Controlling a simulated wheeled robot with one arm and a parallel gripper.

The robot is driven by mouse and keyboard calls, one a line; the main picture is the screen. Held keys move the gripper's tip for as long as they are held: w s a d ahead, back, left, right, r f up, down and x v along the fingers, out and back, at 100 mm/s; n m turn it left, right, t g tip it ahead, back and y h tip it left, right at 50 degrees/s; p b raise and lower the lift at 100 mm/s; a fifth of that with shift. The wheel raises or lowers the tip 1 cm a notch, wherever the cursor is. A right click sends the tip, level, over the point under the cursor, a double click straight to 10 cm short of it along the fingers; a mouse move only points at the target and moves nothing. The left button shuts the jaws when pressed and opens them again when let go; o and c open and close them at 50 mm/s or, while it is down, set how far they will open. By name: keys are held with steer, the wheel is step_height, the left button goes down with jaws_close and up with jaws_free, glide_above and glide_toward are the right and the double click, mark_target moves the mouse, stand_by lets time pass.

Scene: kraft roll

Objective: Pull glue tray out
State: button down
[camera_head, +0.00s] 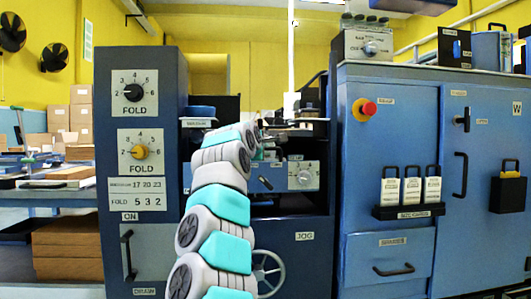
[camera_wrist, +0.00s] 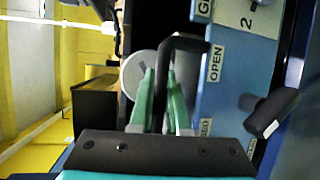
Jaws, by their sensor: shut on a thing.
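My arm reaches into the middle bay of the blue machine. In the head view my gripper (camera_head: 260,152) is small and mostly hidden behind the arm's own wrist. In the wrist view the green fingers of my gripper (camera_wrist: 163,75) are closed on a black bar handle (camera_wrist: 185,41). The handle stands on a blue front panel (camera_wrist: 224,98), which seems to be the glue tray's front; its label is partly hidden. An "OPEN" label (camera_wrist: 215,63) is beside the handle. I cannot tell how far out the tray is.
A black lever (camera_wrist: 270,110) sticks out to the right of the fingers in the wrist view. A dial (camera_head: 304,176) is on the bay front. A handwheel (camera_head: 267,270) is below. The right cabinet has a red button (camera_head: 365,109) and a drawer (camera_head: 391,258).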

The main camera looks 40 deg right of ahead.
steer(key=shift+f, duration=0.1)
steer(key=c, duration=0.9)
jaws_free()
steer(key=shift+b+v, duration=0.85)
steer(key=shift+v, duration=3.05)
